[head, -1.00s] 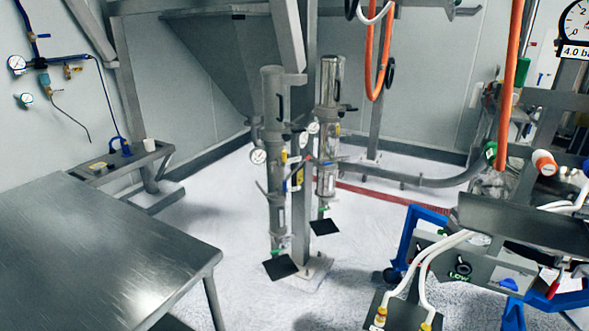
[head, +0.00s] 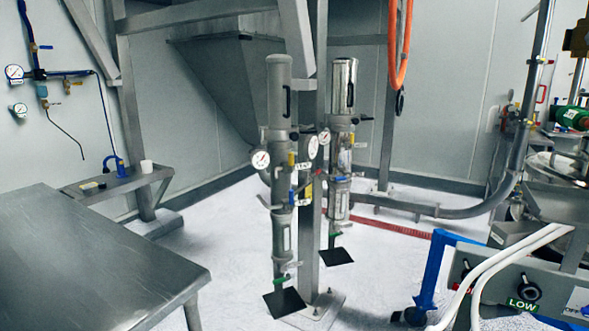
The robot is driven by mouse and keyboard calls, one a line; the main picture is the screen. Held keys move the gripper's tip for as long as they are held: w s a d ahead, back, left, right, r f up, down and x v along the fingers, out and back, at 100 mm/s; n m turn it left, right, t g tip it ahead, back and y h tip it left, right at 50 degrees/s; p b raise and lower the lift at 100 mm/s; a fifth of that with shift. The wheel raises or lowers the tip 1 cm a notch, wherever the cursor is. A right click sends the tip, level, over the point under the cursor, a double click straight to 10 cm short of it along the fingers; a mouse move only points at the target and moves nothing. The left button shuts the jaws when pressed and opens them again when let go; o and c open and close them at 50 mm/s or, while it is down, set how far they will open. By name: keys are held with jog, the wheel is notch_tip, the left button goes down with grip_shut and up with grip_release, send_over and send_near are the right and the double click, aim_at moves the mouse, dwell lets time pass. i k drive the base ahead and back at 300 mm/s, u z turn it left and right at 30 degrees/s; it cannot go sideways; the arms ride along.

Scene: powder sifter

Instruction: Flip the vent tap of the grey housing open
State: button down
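The grey housing (head: 279,95) is the left one of two upright cylinders on a post in the middle of the head view. It has a matt grey top, a round dial gauge (head: 260,160) at its left, and small coloured fittings down its side. These include a yellow part (head: 291,159) and a green handle (head: 281,279) near the bottom. I cannot tell which fitting is the vent tap or how it is set. My gripper is not in view.
A chrome-topped housing (head: 343,85) stands just right of the grey one. A steel table (head: 90,260) fills the lower left. A panel with knobs and white hoses (head: 510,270) stands at lower right. Pale floor (head: 220,230) is open between table and housings.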

aim_at(290, 169)
jog(key=k, duration=0.65)
jog(key=z, duration=0.55)
jog(key=i, duration=1.75)
jog(key=u, duration=0.75)
